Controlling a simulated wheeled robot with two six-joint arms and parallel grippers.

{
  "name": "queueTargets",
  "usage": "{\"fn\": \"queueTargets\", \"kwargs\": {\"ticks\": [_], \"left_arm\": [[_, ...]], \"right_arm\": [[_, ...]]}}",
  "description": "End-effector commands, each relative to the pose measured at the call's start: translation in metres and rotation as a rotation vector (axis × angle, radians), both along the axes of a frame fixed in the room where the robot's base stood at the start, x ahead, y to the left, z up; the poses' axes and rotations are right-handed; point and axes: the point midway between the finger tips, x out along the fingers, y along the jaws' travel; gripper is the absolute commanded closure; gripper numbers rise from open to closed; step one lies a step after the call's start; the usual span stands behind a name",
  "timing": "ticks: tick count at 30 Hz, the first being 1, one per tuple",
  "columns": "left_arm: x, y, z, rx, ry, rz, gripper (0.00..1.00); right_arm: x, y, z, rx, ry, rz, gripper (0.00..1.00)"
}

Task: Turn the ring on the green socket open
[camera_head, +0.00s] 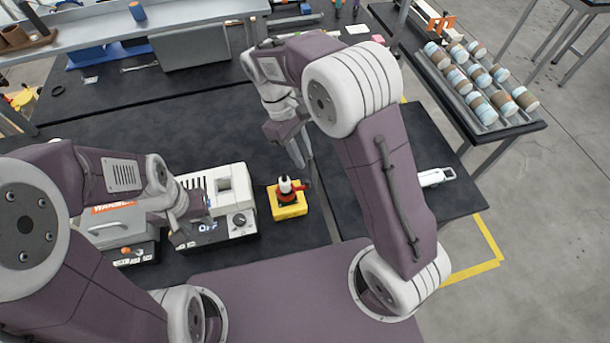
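I see no part that is clearly a green socket. A yellow block (289,208) stands on the dark bench, with a red ring-like collar (286,190) around a small dark and white upright part. A short dark red piece sticks out to its right. My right gripper (301,160) hangs above and behind the block, apart from it, with its fingers pointing down, seemingly a little apart and empty. My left gripper (192,226) is over the front left of a white instrument, its dark fingers seemingly apart. Whether it touches the instrument is hard to tell.
The white instrument (229,190) with a display and knob stands left of the yellow block. A grey case (112,222) with a warning label is further left. A tray of striped cylinders (437,62) is at the back right. The bench behind the block is mostly clear.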

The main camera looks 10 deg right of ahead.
Motion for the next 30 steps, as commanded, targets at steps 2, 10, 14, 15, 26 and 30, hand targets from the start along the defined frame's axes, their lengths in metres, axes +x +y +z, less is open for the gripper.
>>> {"fn": "queueTargets", "kwargs": {"ticks": [2,10,14,15,26,30], "left_arm": [[0.000,0.000,-0.002,0.000,0.000,0.000,0.63],[0.000,0.000,-0.002,0.000,0.000,0.000,0.63],[0.000,0.000,0.000,0.000,0.000,0.000,0.63],[0.000,0.000,0.000,0.000,0.000,0.000,0.63],[0.000,0.000,0.004,0.000,0.000,0.000,0.63],[0.000,0.000,0.004,0.000,0.000,0.000,0.63]], "right_arm": [[0.005,0.014,-0.006,-0.016,0.021,0.050,0.78],[0.005,0.018,-0.012,-0.027,0.034,0.076,0.78],[-0.002,0.010,-0.034,-0.027,0.036,0.074,0.78],[-0.004,0.008,-0.042,-0.027,0.036,0.073,0.78],[-0.017,-0.006,-0.089,-0.024,0.031,0.074,0.78],[-0.017,-0.006,-0.090,-0.024,0.030,0.074,0.78]]}}
